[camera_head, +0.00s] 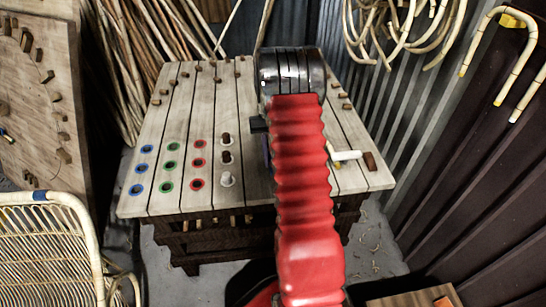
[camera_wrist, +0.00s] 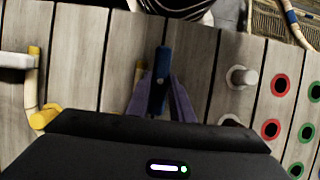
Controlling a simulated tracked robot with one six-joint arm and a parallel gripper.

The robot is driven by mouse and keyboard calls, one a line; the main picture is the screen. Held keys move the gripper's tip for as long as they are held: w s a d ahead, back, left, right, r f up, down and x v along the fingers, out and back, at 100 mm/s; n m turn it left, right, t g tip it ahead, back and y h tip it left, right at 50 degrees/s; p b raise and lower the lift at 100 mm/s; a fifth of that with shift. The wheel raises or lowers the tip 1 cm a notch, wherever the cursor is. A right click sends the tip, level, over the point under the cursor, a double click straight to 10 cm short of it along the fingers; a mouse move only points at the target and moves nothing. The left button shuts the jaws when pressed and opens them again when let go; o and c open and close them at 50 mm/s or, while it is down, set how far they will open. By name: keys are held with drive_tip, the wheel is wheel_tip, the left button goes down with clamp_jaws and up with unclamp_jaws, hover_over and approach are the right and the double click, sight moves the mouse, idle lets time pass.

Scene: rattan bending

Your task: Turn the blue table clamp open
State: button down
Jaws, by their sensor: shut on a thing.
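The blue table clamp (camera_wrist: 162,66) stands on the slatted wooden table, in the upper middle of the wrist view. Its blue bar points away from my gripper. My gripper (camera_wrist: 161,98) has its purple fingers on both sides of the bar and is shut on it. Dark gripper housing fills the bottom of the wrist view and hides the near part of the table. In the head view my red arm hides the clamp and most of the gripper.
On the table (camera_head: 160,204), a white clamp (camera_head: 346,155) with a yellow-ended cane stands at right. Pegs (camera_head: 227,179) and blue, green and red rings (camera_head: 197,184) lie left of my arm. A rattan chair (camera_head: 50,250) stands front left; canes (camera_head: 525,60) hang at right.

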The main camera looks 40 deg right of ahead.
drive_tip(key=shift+s+f, duration=0.15)
drive_tip(key=shift+s, duration=0.05)
drive_tip(key=c, duration=1.6)
unclamp_jaws()
drive_tip(key=shift+w, duration=0.1)
drive_tip(key=shift+o, duration=0.2)
drive_tip(key=shift+w+d+r, duration=0.1)
drive_tip(key=shift+w+r, duration=0.15)
drive_tip(key=shift+r, duration=0.3)
drive_tip(key=v, duration=1.2)
drive_tip(key=shift+w+r, duration=0.2)
drive_tip(key=shift+r, duration=0.1)
drive_tip(key=shift+d, duration=0.1)
